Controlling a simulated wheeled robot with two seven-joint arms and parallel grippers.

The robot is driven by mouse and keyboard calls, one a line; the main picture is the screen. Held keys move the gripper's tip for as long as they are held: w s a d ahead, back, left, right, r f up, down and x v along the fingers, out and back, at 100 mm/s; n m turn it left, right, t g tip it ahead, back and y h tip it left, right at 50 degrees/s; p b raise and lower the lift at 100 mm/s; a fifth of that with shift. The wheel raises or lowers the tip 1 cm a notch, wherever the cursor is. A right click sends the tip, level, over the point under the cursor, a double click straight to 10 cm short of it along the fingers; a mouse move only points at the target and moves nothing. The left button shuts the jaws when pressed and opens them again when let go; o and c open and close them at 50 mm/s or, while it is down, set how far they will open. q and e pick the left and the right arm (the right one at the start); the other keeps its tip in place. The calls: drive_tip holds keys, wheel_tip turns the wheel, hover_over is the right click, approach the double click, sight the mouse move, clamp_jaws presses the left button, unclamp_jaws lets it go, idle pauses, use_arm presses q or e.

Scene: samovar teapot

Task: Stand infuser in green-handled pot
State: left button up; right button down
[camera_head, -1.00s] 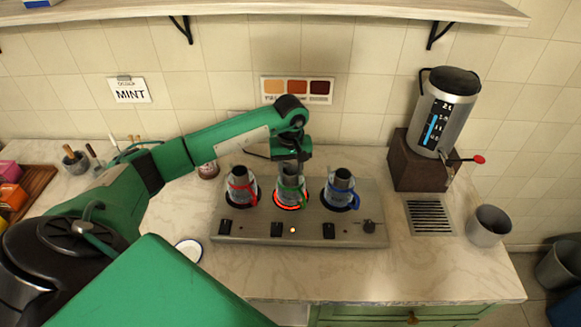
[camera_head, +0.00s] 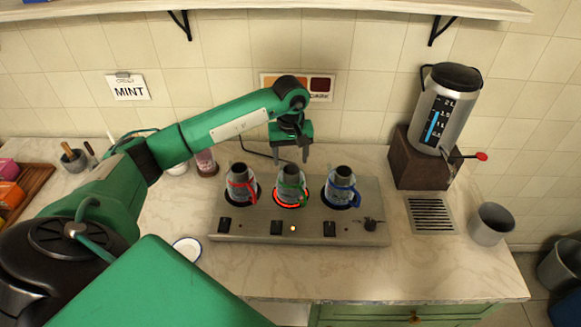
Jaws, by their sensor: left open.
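The green-handled pot (camera_head: 290,188) stands upright in the middle of the hot plate (camera_head: 262,228), on a ring that glows red. A dark narrow top rises from its mouth; I cannot tell whether this is the infuser or the pot's own neck. No separate infuser can be made out. My left gripper (camera_head: 291,157) points down with its fingers apart and empty, above and slightly behind this pot, apparently clear of it. My right gripper is out of view.
A red-handled pot (camera_head: 241,184) and a blue-handled pot (camera_head: 341,188) stand close on either side. The samovar (camera_head: 445,110) is at the right, with a grey bin (camera_head: 489,224) by it. A white dish (camera_head: 187,250) lies at the front left. The right front counter is clear.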

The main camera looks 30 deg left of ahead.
use_arm(q)
wheel_tip(320, 180, up, 8)
drive_tip(key=b, duration=0.2)
drive_tip(key=shift+r, duration=0.15)
idle(0.5)
